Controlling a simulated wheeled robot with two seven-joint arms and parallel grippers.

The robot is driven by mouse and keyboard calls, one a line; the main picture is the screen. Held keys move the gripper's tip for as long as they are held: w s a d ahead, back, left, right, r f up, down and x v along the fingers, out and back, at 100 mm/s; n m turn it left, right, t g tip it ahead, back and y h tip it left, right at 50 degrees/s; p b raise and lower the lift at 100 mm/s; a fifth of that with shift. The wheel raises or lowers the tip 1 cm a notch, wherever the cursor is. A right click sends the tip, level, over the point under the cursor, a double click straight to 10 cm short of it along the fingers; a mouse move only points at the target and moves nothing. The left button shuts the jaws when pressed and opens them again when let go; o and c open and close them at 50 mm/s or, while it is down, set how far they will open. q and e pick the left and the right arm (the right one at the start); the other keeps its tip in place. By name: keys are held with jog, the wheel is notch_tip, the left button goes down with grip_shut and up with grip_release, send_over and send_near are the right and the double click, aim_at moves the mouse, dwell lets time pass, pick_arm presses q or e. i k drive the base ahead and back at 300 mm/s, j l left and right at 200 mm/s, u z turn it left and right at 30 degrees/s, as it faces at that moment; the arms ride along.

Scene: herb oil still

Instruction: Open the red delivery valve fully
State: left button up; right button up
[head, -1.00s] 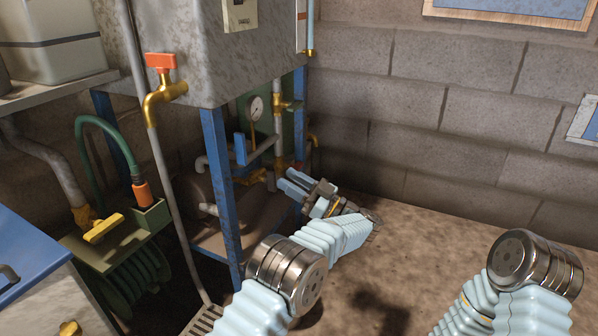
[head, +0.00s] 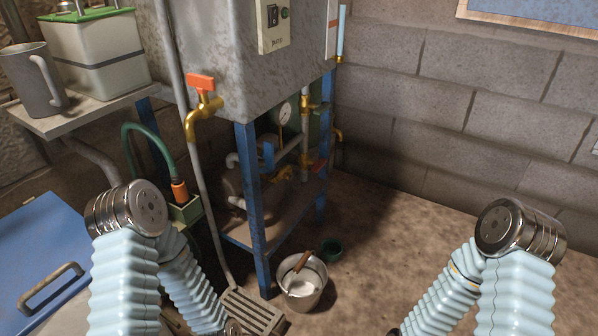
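A red-orange valve handle (head: 201,83) sits on top of a brass tap (head: 205,108) on the front of the grey tank (head: 225,55). The tap's spout bends down above a thin grey pipe. A smaller red part (head: 318,166) shows low among the pipework under the tank; I cannot tell whether it is a valve. My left arm is folded at the lower left, and its gripper is below the picture edge. My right arm is at the lower right, its gripper also out of view. Neither arm touches the tap.
A metal bucket (head: 303,290) with a wooden-handled tool stands on the floor by a grate (head: 252,312). Blue legs (head: 252,205) hold up the tank. A shelf (head: 88,113) with a mug (head: 38,82) and a blue lid (head: 45,245) are at left. Floor at right is clear.

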aim_at(316, 166)
jog(key=i+l+u, duration=0.2)
jog(key=l+u, duration=0.15)
jog(key=u, duration=0.15)
jog(key=i+l+u, duration=0.15)
jog(key=l+u, duration=0.3)
jog(key=j, duration=0.1)
